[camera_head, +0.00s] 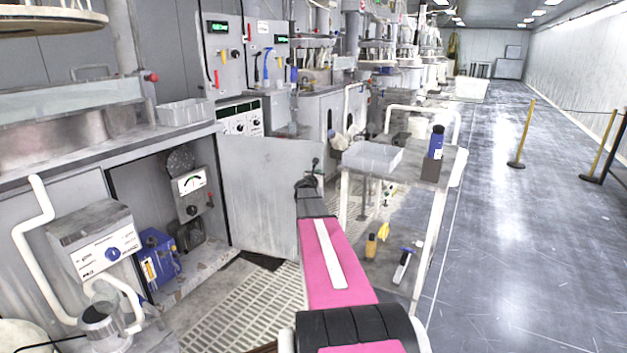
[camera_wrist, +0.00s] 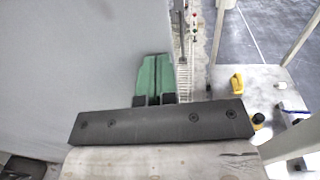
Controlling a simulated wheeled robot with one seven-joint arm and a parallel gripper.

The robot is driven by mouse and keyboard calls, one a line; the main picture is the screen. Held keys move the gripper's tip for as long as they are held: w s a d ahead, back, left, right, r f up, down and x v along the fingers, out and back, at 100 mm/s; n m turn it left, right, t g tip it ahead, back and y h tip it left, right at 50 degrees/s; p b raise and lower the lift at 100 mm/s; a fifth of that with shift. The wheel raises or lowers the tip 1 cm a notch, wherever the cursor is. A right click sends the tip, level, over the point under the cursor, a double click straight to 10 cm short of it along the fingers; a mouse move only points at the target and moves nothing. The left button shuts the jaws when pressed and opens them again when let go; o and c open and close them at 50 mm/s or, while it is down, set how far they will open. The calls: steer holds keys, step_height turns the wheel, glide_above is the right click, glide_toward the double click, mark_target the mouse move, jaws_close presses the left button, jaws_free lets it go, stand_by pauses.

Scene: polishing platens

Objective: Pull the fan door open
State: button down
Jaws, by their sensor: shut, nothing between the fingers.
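The fan door (camera_head: 262,190) is a plain grey, scuffed panel. It stands swung out from the cabinet, and the opening to its left is uncovered. My gripper (camera_head: 314,164) is at the door's right, free edge, with the pink-covered arm reaching to it from below. In the wrist view the door (camera_wrist: 65,70) fills the left side as a smooth grey surface. The green fingers of my gripper (camera_wrist: 157,62) are together and empty, beside the door's edge. Whether they touch the door cannot be told.
Inside the cabinet are a gauge panel (camera_head: 192,183) and a blue box (camera_head: 160,257). A white cart (camera_head: 345,205) with a tray and bottles stands close to the right of my gripper. A floor grating (camera_head: 240,310) lies below. The aisle farther right is open.

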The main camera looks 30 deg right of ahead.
steer(key=shift+x, duration=1)
steer(key=shift+a, duration=0.1)
steer(key=s+d+v, duration=0.1)
steer(key=s+v, duration=0.1)
steer(key=v, duration=1.2)
steer(key=s+a+f+n+y, duration=0.1)
steer(key=a+f+n+y, duration=0.2)
steer(key=a+n+y, duration=0.35)
steer(key=s+a+f+n+y, duration=0.1)
steer(key=a+f+n+y, duration=0.2)
steer(key=a+n, duration=0.7)
steer(key=s+a+f+n+y, duration=0.2)
steer(key=a+n+y, duration=0.2)
steer(key=a+n, duration=0.45)
steer(key=s+a+f+n+g, duration=0.3)
steer(key=s+n, duration=0.3)
steer(key=s, duration=0.2)
steer(key=s+a+f+n+g, duration=0.2)
steer(key=s+a+n+g, duration=0.1)
steer(key=s+n+g, duration=0.2)
steer(key=s+a+f+n+g, duration=0.3)
steer(key=s+n+g, duration=0.1)
steer(key=s+n, duration=0.5)
steer(key=shift+s+a+f, duration=0.2)
steer(key=shift+s+f, duration=0.1)
steer(key=shift+s, duration=0.6)
steer(key=shift+d, duration=0.1)
